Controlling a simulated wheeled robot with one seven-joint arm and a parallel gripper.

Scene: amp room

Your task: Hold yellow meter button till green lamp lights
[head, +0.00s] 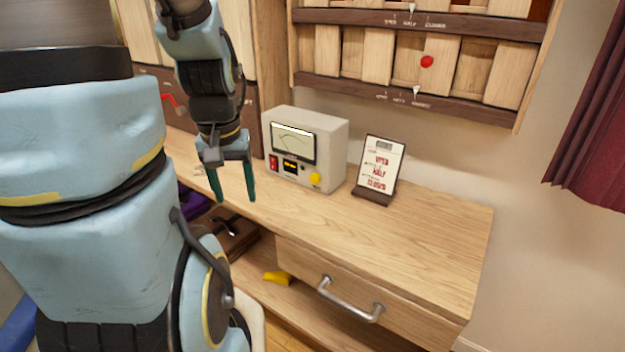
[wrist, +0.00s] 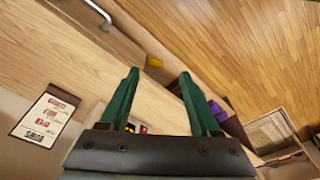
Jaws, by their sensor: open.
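The cream meter (head: 330,150) stands on the wooden desk top, with a needle dial (head: 293,142) on its front. The round yellow button (head: 315,179) is at the lower right of that front. A red switch (head: 273,162) and a small dark display with amber marks (head: 290,167) are to its left. I cannot make out a lit green lamp. My gripper (head: 234,196) is open and empty, fingers pointing down, left of the meter and apart from the button. In the wrist view my gripper (wrist: 159,73) hides most of the meter; small red and yellow bits show behind its palm.
A card on a stand (head: 380,170) is right of the meter. The desk top (head: 400,235) is clear in front, above a drawer handle (head: 350,300). A yellow object (head: 278,278) lies on the lower shelf. A slatted wall panel (head: 420,60) with a red knob is behind.

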